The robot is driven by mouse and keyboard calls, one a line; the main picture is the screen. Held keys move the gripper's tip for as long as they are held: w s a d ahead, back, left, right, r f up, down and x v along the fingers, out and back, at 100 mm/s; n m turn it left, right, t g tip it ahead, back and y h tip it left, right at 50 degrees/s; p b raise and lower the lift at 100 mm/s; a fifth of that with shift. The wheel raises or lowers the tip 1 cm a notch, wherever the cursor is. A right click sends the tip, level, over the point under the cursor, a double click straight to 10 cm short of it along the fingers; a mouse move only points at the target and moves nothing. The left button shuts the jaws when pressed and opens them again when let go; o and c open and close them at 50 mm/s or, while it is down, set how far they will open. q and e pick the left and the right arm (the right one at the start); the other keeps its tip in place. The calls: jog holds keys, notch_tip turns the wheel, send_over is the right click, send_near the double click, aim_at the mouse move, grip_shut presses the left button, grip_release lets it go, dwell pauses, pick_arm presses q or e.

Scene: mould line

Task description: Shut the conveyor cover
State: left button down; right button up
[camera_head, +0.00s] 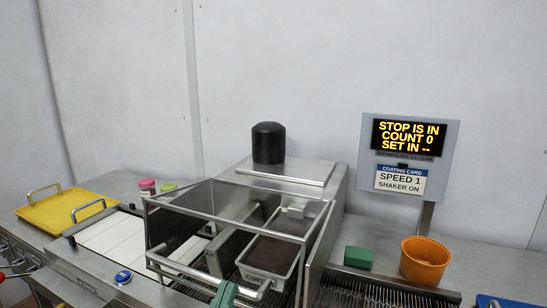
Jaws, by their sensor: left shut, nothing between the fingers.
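A steel-framed box with see-through sides, which I take for the conveyor cover (176,194), stands around the middle of the line. A bar runs along its lower front. I cannot tell from this view how far it is open. Inside it, a steel trough (293,247) holds dark brown material above a wire belt. My right gripper is not in view.
A white belt section (112,238) and a yellow tray (55,210) lie left; a blue button (123,277) is in front. A teal piece (223,294) stands at the cover's front. A green block (358,257), an orange bucket (425,262) and a display (408,136) are right.

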pick_arm(q)
jog(key=shift+t, duration=0.4)
jog(key=f+b, duration=0.1)
jog(key=f, duration=0.1)
jog(key=f+b, duration=0.1)
jog(key=f, duration=0.1)
jog(key=w+f+b, duration=0.1)
jog(key=b, duration=0.1)
jog(key=shift+d+f, duration=0.25)
jog(key=shift+f, duration=0.15)
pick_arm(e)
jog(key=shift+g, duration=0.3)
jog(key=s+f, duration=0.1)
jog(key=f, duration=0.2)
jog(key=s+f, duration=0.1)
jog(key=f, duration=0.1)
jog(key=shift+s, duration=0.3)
pick_arm(q)
jog(key=shift+f, duration=0.2)
